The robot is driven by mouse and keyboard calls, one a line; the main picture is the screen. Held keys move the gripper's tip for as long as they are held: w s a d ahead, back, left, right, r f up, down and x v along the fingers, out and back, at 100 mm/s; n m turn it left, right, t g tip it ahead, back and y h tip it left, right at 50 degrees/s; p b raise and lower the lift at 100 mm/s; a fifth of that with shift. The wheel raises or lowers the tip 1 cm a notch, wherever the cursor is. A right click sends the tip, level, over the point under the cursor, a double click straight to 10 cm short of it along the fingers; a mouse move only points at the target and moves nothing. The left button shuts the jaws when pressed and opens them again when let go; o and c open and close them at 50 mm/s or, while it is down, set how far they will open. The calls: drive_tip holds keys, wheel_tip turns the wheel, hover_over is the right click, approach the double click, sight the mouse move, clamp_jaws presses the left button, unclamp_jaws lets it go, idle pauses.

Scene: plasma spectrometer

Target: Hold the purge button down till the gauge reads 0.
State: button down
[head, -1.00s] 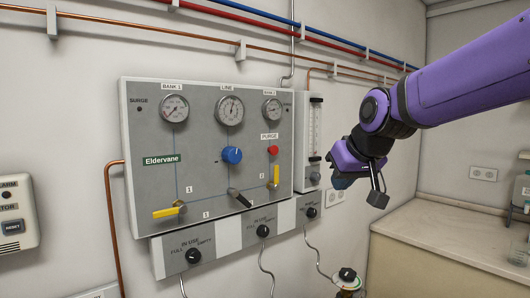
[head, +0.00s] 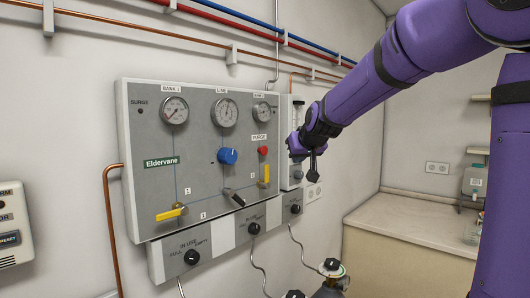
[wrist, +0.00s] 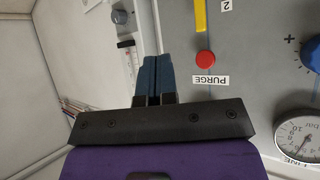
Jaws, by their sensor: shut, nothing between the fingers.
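The red purge button (head: 262,150) sits on the right part of the grey gas panel (head: 145,185), under a PURGE label. In the wrist view the button (wrist: 205,58) shows upside down with its label. My gripper (wrist: 156,57) is shut and empty; its blue fingers lie to the left of the button in that view, apart from it. In the head view my wrist hides the fingertips, right of the button. The line gauge (head: 224,112) is at the panel's upper middle; it also shows in the wrist view (wrist: 303,136). I cannot read its value surely.
A blue knob (head: 228,156) is left of the button and a yellow lever (head: 264,177) is just below it. Bank gauges (head: 174,110) flank the line gauge. A flowmeter (head: 292,115) stands right of the panel. A counter (head: 415,225) is at the right.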

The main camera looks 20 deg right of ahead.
drive_tip(key=shift+w+a, duration=0.1)
drive_tip(key=w+a, duration=0.3)
drive_tip(key=w, duration=0.5)
drive_tip(key=shift+w+a, duration=0.1)
drive_tip(key=shift+a, duration=0.05)
idle(2.1)
drive_tip(key=shift+w+a, duration=0.2)
drive_tip(key=shift+w, duration=0.15)
drive_tip(key=shift+w+a, duration=0.25)
drive_tip(key=shift+w, duration=0.25)
idle(1.4)
drive_tip(key=shift+s+d, duration=0.2)
drive_tip(key=shift+s, duration=0.25)
drive_tip(key=shift+s+d, duration=0.2)
drive_tip(key=shift+s, duration=0.25)
drive_tip(key=shift+s+d, duration=0.3)
drive_tip(key=shift+s, duration=0.45)
drive_tip(key=shift+s+d, duration=0.35)
drive_tip(key=shift+s, duration=0.45)
drive_tip(key=shift+s+d, duration=0.3)
drive_tip(key=shift+s, duration=0.45)
